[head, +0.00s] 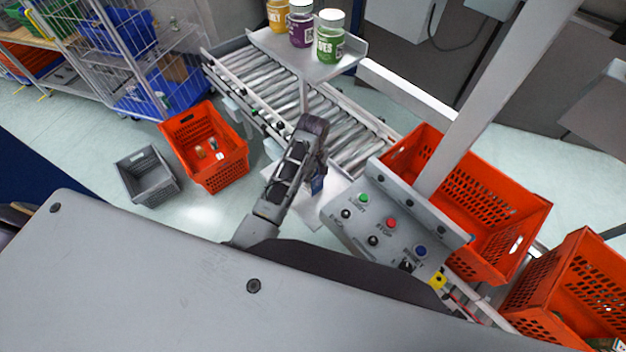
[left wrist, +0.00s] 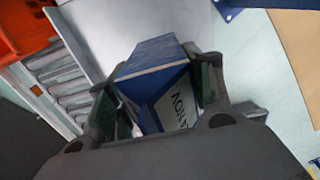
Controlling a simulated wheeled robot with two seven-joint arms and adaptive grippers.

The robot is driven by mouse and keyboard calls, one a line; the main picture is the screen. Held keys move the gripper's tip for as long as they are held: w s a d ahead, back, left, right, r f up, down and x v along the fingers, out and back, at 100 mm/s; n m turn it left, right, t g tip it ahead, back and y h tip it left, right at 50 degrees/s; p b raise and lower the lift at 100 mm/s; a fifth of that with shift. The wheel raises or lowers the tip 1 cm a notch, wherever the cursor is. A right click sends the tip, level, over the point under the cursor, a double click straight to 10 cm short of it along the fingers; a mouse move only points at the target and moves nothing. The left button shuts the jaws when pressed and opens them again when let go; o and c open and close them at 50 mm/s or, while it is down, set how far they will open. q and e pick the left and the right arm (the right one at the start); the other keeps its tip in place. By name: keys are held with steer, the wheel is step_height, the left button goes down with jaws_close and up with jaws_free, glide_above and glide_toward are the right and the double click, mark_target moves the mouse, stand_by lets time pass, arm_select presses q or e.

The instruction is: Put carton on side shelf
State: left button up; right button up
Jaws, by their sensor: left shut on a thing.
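The carton (left wrist: 155,75) is a blue box with a white lettered face. My left gripper (left wrist: 160,95) is shut on it, with fingers on both sides. In the head view my left gripper (head: 317,170) hangs over a pale flat shelf (head: 312,213) beside the conveyor, and only a small blue part of the carton (head: 317,185) shows. The flat grey surface (left wrist: 130,25) beside the rollers also shows in the left wrist view. I cannot tell whether the carton touches it. My right gripper is not in view.
A raised shelf (head: 290,52) with several jars stands over the roller conveyor (head: 260,80). A control panel (head: 375,225) is close on the right. Orange totes stand on the right (head: 470,190) and on the left floor (head: 205,145), next to a grey crate (head: 148,178).

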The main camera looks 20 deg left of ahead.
arm_select(q)
steer(key=shift+f, duration=0.1)
steer(key=shift+f, duration=1.75)
steer(key=shift+f, duration=0.15)
steer(key=o, duration=1.4)
steer(key=shift+o, duration=0.2)
steer(key=shift+r+b, duration=0.5)
steer(key=shift+r, duration=5.65)
steer(key=shift+s+a+f, duration=0.1)
steer(key=shift+s, duration=0.05)
